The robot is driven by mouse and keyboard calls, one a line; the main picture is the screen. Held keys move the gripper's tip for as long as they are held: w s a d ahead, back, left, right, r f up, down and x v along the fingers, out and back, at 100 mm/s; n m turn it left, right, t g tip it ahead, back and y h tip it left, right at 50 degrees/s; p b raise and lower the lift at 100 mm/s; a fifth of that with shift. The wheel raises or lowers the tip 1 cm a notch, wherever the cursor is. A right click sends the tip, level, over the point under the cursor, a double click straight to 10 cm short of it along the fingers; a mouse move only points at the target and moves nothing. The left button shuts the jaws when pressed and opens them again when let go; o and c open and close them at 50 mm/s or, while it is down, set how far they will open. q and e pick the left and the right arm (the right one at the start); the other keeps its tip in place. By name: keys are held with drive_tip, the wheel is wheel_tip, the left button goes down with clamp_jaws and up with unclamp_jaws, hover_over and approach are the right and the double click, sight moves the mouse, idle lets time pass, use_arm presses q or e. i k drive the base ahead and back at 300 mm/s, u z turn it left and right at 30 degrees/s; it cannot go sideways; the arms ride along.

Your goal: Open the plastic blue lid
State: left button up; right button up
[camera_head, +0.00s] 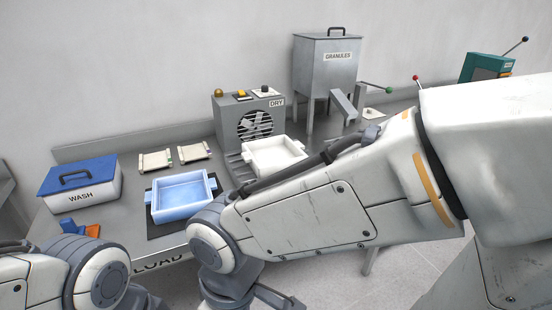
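The plastic blue lid (90,168) lies flat and closed on the white WASH box (98,195) at the left of the bench. It has a dark handle (76,179) on top. My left arm shows at the bottom left, in front of the box and apart from the lid. Its gripper is not visible. My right arm reaches across from the right. Grey parts at its end, seemingly its gripper (278,298), show at the bottom edge, cut off by the frame and well away from the lid.
A light blue tray (153,196) stands right of the box, with a white tray (246,148) by the DRY fan unit (226,107). Two small pale plates (155,161) lie behind. A blue and orange object (92,231) sits before the box. A GRANULES hopper (325,70) stands at the back.

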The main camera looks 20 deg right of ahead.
sight(99, 170)
drive_tip(key=z, duration=0.3)
drive_tip(key=k, duration=0.35)
drive_tip(key=u, duration=1.55)
drive_tip(key=i, duration=1.5)
drive_tip(key=z, duration=0.8)
drive_tip(key=i, duration=0.5)
drive_tip(key=z, duration=0.45)
